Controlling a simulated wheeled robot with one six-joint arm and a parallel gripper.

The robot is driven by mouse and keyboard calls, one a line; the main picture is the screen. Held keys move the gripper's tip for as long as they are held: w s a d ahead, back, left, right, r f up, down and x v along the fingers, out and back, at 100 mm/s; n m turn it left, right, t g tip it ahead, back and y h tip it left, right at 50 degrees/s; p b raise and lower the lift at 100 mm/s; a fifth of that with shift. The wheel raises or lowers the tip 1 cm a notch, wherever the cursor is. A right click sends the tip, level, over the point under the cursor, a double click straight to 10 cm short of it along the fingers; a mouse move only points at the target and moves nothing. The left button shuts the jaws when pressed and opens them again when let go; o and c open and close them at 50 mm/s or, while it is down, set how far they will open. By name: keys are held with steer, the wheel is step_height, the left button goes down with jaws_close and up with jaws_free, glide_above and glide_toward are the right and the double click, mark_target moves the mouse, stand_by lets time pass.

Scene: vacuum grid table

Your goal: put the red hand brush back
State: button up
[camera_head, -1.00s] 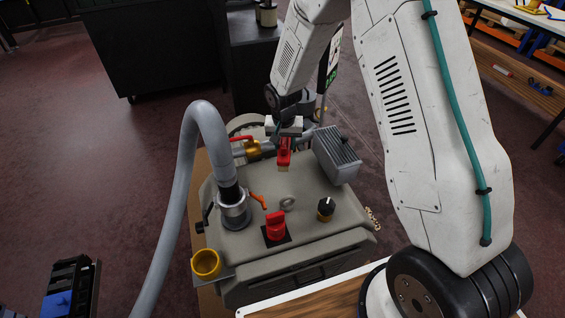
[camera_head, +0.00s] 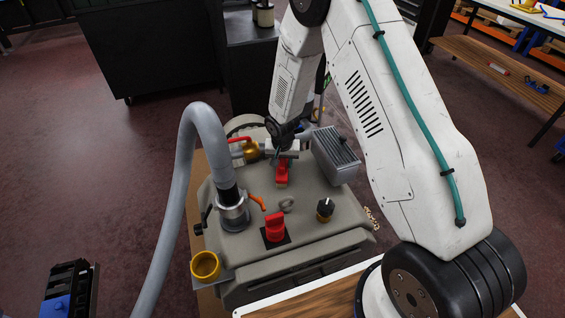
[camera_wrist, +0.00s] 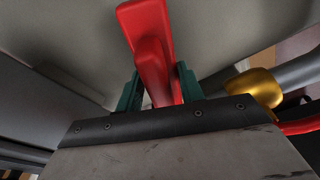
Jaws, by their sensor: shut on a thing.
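The red hand brush (camera_head: 282,173) is just below my gripper (camera_head: 283,158) in the head view, over the back part of the grey machine top (camera_head: 310,205). In the wrist view the brush (camera_wrist: 147,45) stands between the two green fingers of my gripper (camera_wrist: 158,88), which are shut on its red handle. Pale bristles show at its lower end in the head view. The brush is at or very close to the machine top; I cannot tell whether it touches.
A grey ribbed box (camera_head: 337,155) stands close to the right of the brush. A brass valve with a red lever (camera_head: 250,149) is close on the left. A grey hose (camera_head: 205,130), a red switch (camera_head: 275,227), a black knob (camera_head: 325,208) and a yellow cup (camera_head: 206,265) are nearer.

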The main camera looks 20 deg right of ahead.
steer(key=o, duration=1.3)
steer(key=r, duration=0.4)
steer(key=s+r, duration=0.1)
steer(key=r, duration=0.7)
steer(key=shift+s+a, duration=0.35)
steer(key=shift+a, duration=0.05)
steer(key=s+d+r+n, duration=0.1)
steer(key=s+d+r, duration=0.1)
steer(key=s+r, duration=0.65)
steer(key=s+d+r+n, duration=0.1)
steer(key=s+r, duration=0.3)
steer(key=r, duration=0.9)
steer(key=shift+s+d+r+n+y, duration=0.15)
steer(key=shift+s+r+n, duration=0.3)
steer(key=shift+s+r, duration=2.25)
steer(key=shift+s+d+r+n+y, duration=0.15)
steer(key=shift+s+n, duration=0.25)
steer(key=shift+s, duration=4.85)
steer(key=shift+s+d+r+n+y, duration=0.15)
steer(key=shift+s+r+n, duration=0.3)
steer(key=shift+s+r, duration=2.3)
